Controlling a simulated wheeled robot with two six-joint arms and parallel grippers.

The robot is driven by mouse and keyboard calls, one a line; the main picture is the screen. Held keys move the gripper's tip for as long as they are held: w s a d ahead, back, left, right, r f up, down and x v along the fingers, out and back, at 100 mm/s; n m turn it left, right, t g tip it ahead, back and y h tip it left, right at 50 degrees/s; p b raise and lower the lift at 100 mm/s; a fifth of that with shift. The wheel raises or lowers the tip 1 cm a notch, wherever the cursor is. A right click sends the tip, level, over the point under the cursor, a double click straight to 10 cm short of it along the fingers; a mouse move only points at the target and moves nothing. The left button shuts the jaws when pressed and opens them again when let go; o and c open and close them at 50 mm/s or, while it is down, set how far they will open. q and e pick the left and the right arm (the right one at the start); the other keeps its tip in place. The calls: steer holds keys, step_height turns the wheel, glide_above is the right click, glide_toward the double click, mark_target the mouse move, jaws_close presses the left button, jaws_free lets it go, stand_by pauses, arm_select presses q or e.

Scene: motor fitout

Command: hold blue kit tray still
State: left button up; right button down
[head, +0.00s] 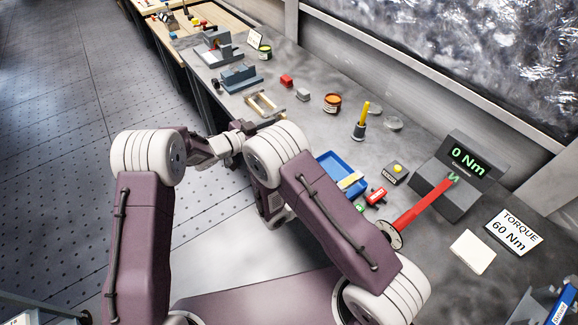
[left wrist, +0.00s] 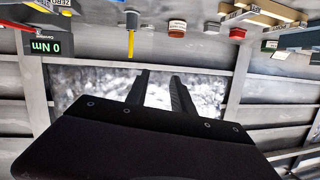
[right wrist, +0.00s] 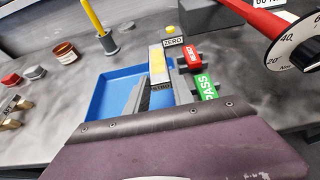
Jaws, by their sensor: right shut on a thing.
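The blue kit tray (head: 343,172) lies flat on the grey bench, partly hidden behind my right arm in the head view. It also shows in the right wrist view (right wrist: 108,90). My right gripper (right wrist: 160,78) is at the tray's edge, shut on the tray, with a yellow-and-grey piece (right wrist: 157,62) between and beyond its fingers. The exact contact is hidden by the fingers. The tray looks otherwise empty. My left gripper (left wrist: 160,74) is open and empty above the bench, its fingers towards the back wall, away from the tray.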

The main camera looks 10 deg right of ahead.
arm_select(q)
steer(key=s+d+f+g, duration=0.1)
steer(key=s+f, duration=0.1)
steer(key=f, duration=0.2)
steer(key=s+d+f+g, duration=0.1)
steer(key=s+f, duration=0.1)
steer(key=f, duration=0.3)
steer(key=s+d+f, duration=0.1)
steer(key=s+f, duration=0.1)
steer(key=f, duration=0.2)
steer(key=shift+d+f+g, duration=0.35)
steer(key=shift+d+g, duration=0.05)
arm_select(e)
steer(key=shift+r, duration=0.1)
arm_select(q)
steer(key=shift+d, duration=0.15)
steer(key=x, duration=1.1)
steer(key=shift+w+d+f, duration=0.15)
steer(key=shift+d+f, duration=0.15)
jaws_close()
stand_by(1.3)
